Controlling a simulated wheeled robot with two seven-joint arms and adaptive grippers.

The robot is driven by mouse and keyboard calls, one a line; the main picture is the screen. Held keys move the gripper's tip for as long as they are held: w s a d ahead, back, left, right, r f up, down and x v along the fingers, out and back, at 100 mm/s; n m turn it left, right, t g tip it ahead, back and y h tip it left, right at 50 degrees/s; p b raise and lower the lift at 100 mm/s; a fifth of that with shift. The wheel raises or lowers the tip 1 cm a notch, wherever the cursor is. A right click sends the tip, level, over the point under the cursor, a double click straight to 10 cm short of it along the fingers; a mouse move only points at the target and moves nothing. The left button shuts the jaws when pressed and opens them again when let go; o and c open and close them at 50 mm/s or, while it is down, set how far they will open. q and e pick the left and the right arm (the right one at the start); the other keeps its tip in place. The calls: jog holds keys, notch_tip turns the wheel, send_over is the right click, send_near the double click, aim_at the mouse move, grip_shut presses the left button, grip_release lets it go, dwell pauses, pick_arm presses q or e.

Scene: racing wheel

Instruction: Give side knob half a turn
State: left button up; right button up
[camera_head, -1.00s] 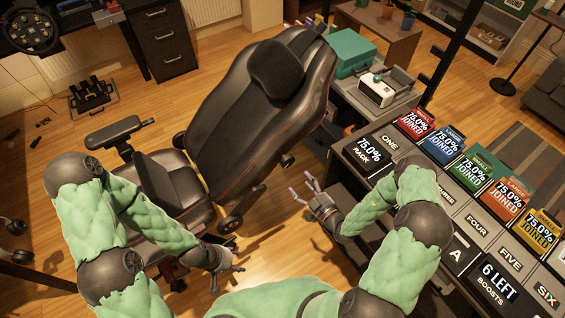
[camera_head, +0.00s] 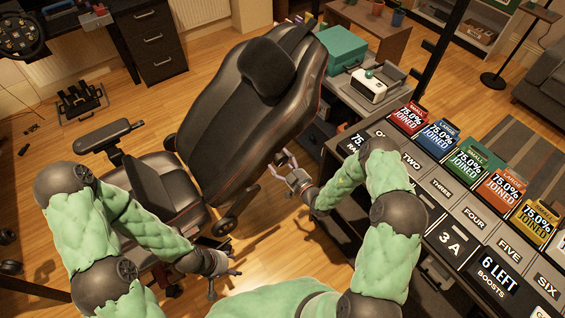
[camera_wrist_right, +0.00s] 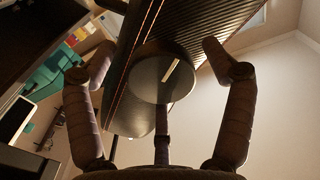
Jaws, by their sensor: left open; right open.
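The side knob (camera_wrist_right: 150,84) is a round dark disc on the side of the black chair (camera_head: 235,120). It shows in the right wrist view, in front of the palm and between the spread fingers of my right gripper (camera_wrist_right: 158,52). Whether any finger touches it I cannot tell. In the head view my right gripper (camera_head: 284,160) is open beside the right edge of the reclined backrest, and I cannot make out the knob there. My left gripper (camera_head: 226,272) is open and empty, low in front of the seat.
A board of labelled panels (camera_head: 475,225) fills the right side, close to my right arm. A grey cabinet (camera_head: 345,105) with a teal case (camera_head: 340,50) stands behind the chair. Pedals (camera_head: 80,103) lie on the floor at left. Open floor (camera_head: 265,235) lies between my arms.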

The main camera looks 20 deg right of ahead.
jog(key=c, duration=1.1)
